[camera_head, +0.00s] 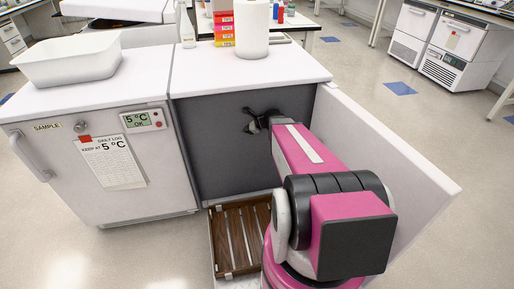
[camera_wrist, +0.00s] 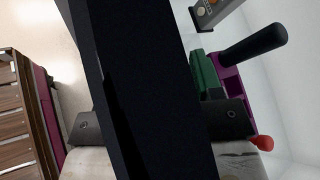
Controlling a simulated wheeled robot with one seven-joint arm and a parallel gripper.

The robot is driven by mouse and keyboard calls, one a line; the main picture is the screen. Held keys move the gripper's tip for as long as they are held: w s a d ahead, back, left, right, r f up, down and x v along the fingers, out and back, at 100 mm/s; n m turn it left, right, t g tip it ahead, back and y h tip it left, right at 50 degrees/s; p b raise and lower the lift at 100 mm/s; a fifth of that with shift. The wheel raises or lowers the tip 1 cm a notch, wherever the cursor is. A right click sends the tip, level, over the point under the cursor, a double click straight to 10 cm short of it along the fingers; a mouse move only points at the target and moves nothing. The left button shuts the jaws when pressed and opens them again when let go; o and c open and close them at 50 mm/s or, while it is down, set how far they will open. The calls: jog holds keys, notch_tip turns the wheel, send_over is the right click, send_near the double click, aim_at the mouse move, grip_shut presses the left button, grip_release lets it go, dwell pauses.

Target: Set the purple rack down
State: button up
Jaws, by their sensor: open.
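In the wrist view, part of a purple rack (camera_wrist: 237,92) shows right of a broad dark bar, beside the right-hand finger. A green piece (camera_wrist: 204,76) and a black cylindrical piece (camera_wrist: 256,43) are close to it. My gripper (camera_wrist: 158,124) is open, with one grey finger on each side of the bar, which hides the space between them. I cannot tell whether the rack touches a finger. In the head view, my gripper (camera_head: 259,121) is small and dark in front of the grey cabinet face, and I cannot make out the rack.
A white fridge (camera_head: 92,187) labelled SAMPLE stands left, with a white tub (camera_head: 69,61) on top. A white panel (camera_head: 390,150) stands right of my arm. A slatted wooden rack (camera_head: 239,237) lies low beside my arm. A red knob (camera_wrist: 263,143) is near the right finger.

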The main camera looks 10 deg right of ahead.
jog(key=s+d+n+g+h, duration=0.2)
jog(key=s+n+h, duration=0.3)
jog(key=s+n, duration=0.3)
jog(key=s+d+n+g+h, duration=0.2)
jog(key=s+n+g+h, duration=0.2)
jog(key=s+n, duration=0.5)
jog(key=shift+s+f+h, duration=0.25)
jog(key=shift+s+h, duration=0.35)
jog(key=shift+h, duration=0.7)
